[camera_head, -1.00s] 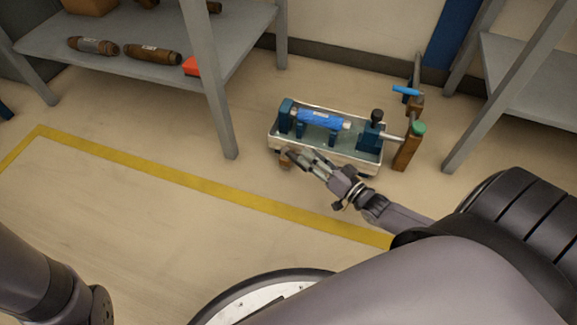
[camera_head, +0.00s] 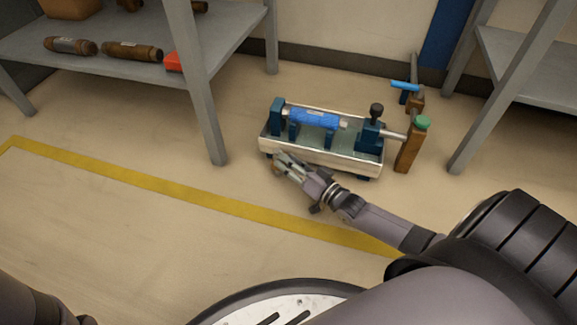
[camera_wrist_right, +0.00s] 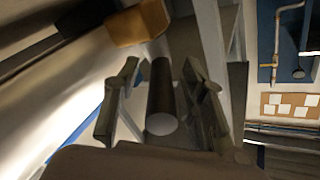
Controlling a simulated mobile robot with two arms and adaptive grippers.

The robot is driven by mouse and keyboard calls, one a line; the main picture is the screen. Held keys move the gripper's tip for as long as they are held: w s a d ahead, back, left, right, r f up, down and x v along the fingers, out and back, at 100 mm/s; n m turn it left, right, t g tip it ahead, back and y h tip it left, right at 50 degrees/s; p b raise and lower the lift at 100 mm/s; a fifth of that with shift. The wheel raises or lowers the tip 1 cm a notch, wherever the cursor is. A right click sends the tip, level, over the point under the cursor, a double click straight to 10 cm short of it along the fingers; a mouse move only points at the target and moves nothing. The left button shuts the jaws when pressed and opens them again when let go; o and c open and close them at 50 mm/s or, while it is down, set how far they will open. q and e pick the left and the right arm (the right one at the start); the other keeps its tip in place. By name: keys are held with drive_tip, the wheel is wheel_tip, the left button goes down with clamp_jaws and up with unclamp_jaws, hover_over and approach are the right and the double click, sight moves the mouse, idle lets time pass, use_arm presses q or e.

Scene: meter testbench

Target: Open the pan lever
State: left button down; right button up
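The metal pan (camera_head: 330,160) of the meter bench stands on the floor, with a blue meter (camera_head: 314,118) clamped above it. A small brown-orange piece, probably part of the pan lever (camera_head: 275,168), shows at the pan's front left, mostly hidden by my right gripper (camera_head: 284,164). In the right wrist view, a dark rod with a pale round end (camera_wrist_right: 161,95) lies between the two spread fingers of my right gripper (camera_wrist_right: 160,100), with gaps on both sides. An orange-brown block (camera_wrist_right: 138,25) is beyond it.
Valves with a blue handle (camera_head: 405,85) and a green knob (camera_head: 422,122) stand at the bench's right end. A grey shelf (camera_head: 120,68) with brown meters is at left, another shelf (camera_head: 530,75) at right. Floor with a yellow line (camera_head: 180,195) is clear in front.

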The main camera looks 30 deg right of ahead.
drive_tip(key=shift+w+a, duration=0.1)
drive_tip(key=shift+w, duration=0.25)
drive_tip(key=shift+c, duration=0.2)
clamp_jaws()
idle(0.5)
